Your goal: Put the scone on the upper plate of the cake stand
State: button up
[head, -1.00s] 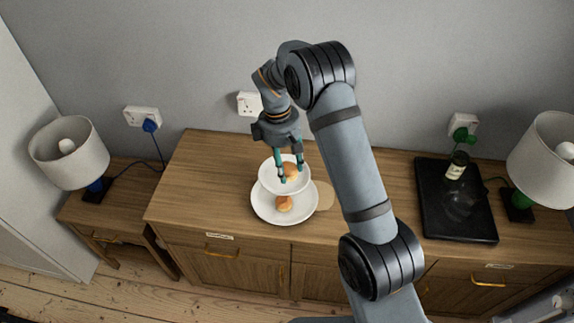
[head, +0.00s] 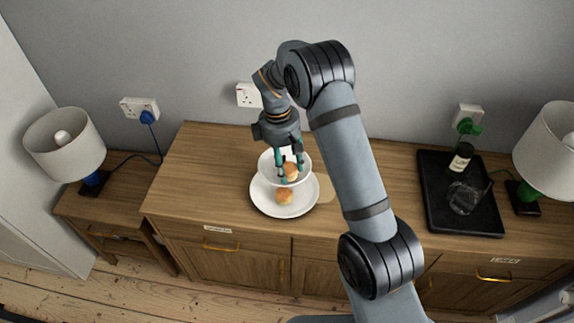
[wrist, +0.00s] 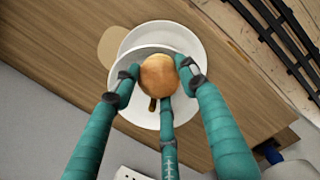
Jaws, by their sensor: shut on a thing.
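The cake stand is white, with a small upper plate (head: 271,172) over a wider lower plate (head: 262,207), on the wooden sideboard. My gripper (head: 289,175) points down over the upper plate, its teal fingers shut on a round golden-brown scone (head: 291,170). In the wrist view the scone (wrist: 158,75) sits between the fingertips, over the upper plate (wrist: 143,116). I cannot tell whether its underside touches the plate.
A tan round mat (head: 325,191) lies right of the stand. At the right are a black tray (head: 482,222) with a bottle (head: 461,158) and a glass (head: 464,197), and a lamp (head: 552,150). Another lamp (head: 65,147) stands at the left. The sideboard's left part is clear.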

jog(key=shift+f, duration=0.3)
jog(key=o, duration=1.2)
jog(key=shift+o, duration=0.2)
notch_tip(320, 180, up, 12)
jog(key=a, duration=0.1)
jog(key=shift+w+a, duration=0.15)
jog(key=shift+w, duration=0.05)
